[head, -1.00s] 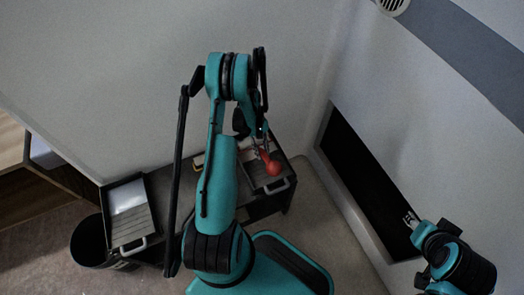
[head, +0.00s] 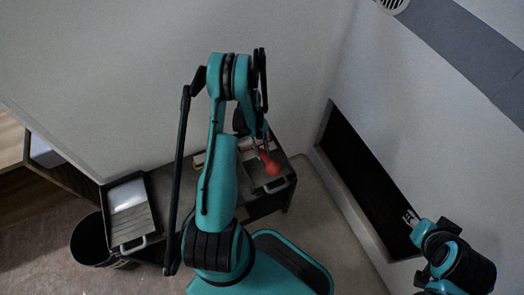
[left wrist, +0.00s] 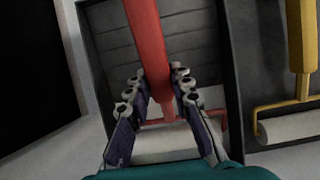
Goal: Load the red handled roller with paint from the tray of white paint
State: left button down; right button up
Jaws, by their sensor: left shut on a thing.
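The red-handled roller (left wrist: 150,50) is between the fingers of my left gripper (left wrist: 157,98), which is shut on its red frame. Its pale roller sleeve (left wrist: 165,145) lies crosswise below the fingers in the left wrist view. In the head view the red handle (head: 269,163) shows beside my left gripper (head: 257,140). They are over the right-hand tray (head: 268,185), which has a ribbed slope. Whether the sleeve touches paint I cannot tell. My right gripper (head: 411,217) is at the right by the wall, too small to judge.
Another tray (head: 147,222) with a white area stands at the left end of the dark table. A black bin (head: 90,240) is on the floor beside it. A yellow-handled roller (left wrist: 299,50) lies right of the red one. A dark recess (head: 362,180) is in the right wall.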

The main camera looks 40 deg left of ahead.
pick_arm(q)
jog(key=shift+f, duration=0.1)
dwell(0.3)
jog(key=shift+r+p, duration=2.35)
jog(key=shift+r, duration=2.15)
